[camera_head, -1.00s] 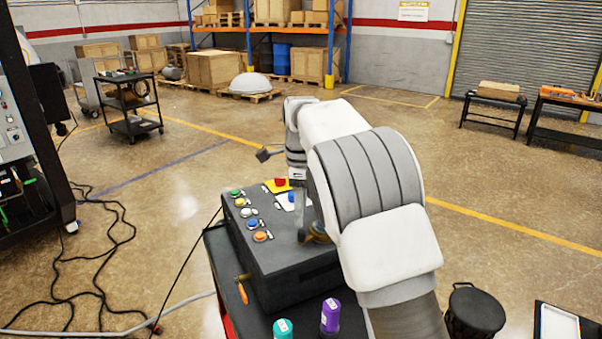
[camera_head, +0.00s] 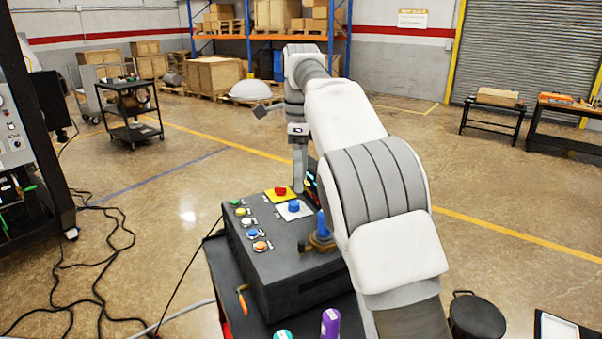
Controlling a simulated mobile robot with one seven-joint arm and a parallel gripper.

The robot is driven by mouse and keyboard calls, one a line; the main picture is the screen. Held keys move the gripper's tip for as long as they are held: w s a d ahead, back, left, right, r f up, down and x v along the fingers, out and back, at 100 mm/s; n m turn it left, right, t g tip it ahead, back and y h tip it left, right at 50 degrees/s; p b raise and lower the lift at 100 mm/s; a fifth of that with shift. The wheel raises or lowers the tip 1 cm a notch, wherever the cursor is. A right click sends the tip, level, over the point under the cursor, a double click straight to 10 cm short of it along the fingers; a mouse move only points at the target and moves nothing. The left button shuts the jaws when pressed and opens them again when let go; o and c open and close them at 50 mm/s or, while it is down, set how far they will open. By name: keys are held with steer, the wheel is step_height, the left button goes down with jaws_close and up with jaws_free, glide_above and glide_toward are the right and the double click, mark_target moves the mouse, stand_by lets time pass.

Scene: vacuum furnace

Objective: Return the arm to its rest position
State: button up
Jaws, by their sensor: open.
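My white and grey arm (camera_head: 343,120) rises from the lower right, bends over at the top and hangs its wrist downward above the far side of the dark control box (camera_head: 288,271). My gripper (camera_head: 299,186) points down beside the red button on its yellow plate (camera_head: 281,192) and the blue button on its white plate (camera_head: 293,207). It is open, with nothing visible in it. Its fingertips are small in this view, and I cannot tell how far they are above the box.
The box also carries a row of coloured buttons (camera_head: 253,233) and a blue-handled lever (camera_head: 322,228). Purple (camera_head: 330,323) and teal (camera_head: 283,335) bottles stand in front. A black stool (camera_head: 476,316) is at lower right. Open floor lies beyond the box.

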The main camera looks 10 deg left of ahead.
steer(key=shift+d, duration=0.1)
steer(key=s+d+r+n+t+y+b, duration=0.1)
steer(key=s+d+r+n+t+b, duration=0.15)
steer(key=s+d+n, duration=0.85)
steer(key=s+d+f+n+t+b, duration=0.1)
steer(key=s+d+f+n, duration=0.1)
steer(key=s, duration=0.5)
steer(key=s+d+f+n+t+b, duration=0.1)
steer(key=s+d+f+n, duration=0.2)
steer(key=s+f, duration=0.3)
steer(key=s+d+f+n+t+h+b, duration=0.1)
steer(key=s+d+f, duration=0.3)
steer(key=s, duration=0.4)
steer(key=shift+s+d+f+n, duration=0.2)
steer(key=shift+d+n, duration=0.3)
steer(key=shift+n, duration=0.3)
steer(key=shift+a, duration=0.1)
